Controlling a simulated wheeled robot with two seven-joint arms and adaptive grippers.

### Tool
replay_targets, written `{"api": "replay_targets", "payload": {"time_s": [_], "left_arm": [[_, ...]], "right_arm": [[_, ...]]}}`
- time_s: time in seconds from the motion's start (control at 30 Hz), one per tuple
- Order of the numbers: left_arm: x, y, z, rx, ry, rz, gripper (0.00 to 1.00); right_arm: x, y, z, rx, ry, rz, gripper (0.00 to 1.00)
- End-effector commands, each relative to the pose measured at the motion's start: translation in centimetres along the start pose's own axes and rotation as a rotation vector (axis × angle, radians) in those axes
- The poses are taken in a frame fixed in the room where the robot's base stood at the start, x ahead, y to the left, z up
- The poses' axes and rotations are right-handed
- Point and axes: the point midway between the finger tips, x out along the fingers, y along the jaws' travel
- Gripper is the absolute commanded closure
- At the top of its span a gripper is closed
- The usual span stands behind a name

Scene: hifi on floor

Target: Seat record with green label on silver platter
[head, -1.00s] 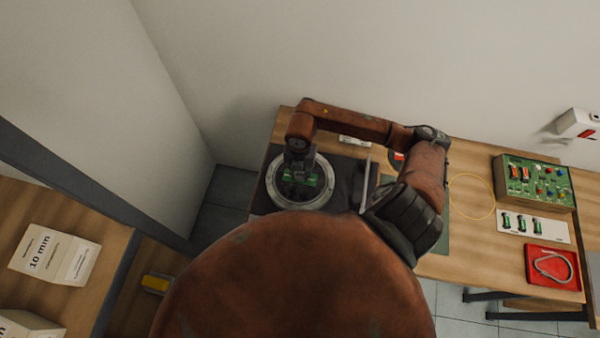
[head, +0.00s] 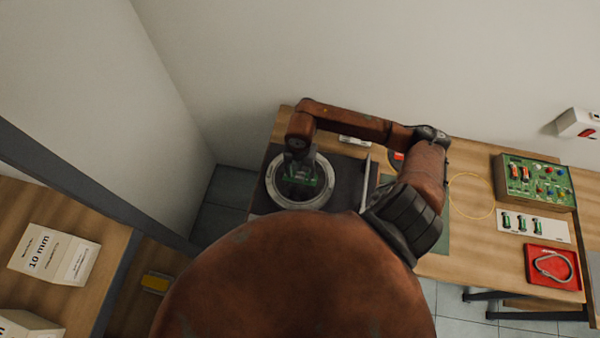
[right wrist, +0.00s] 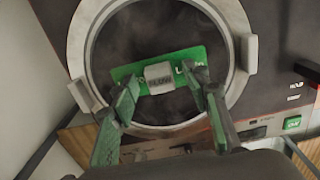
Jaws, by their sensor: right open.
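The silver platter (head: 272,190) shows as a silver ring on a dark deck at the left of the table. In the right wrist view its ring (right wrist: 77,50) surrounds a dark disc (right wrist: 115,45). In the head view this gripper (head: 302,180) hangs over the platter. My left gripper is not visible.
Bare wood shows between these.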

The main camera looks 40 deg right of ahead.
Motion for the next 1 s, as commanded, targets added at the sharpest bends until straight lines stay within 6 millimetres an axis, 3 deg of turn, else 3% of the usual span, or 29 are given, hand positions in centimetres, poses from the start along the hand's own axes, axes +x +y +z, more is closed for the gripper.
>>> {"api": "replay_targets", "payload": {"time_s": [0.17, 0.6, 1.0], "left_arm": [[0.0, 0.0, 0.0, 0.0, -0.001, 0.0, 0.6], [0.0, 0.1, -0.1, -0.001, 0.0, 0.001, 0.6], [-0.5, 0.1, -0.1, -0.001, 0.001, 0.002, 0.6]], "right_arm": [[-1.5, 0.1, 0.1, -0.001, -0.002, 0.002, 0.57], [-10.0, 0.0, 0.1, -0.001, -0.004, 0.002, 0.57], [-12.8, 0.0, 0.0, 0.0, -0.001, 0.0, 0.57]]}}
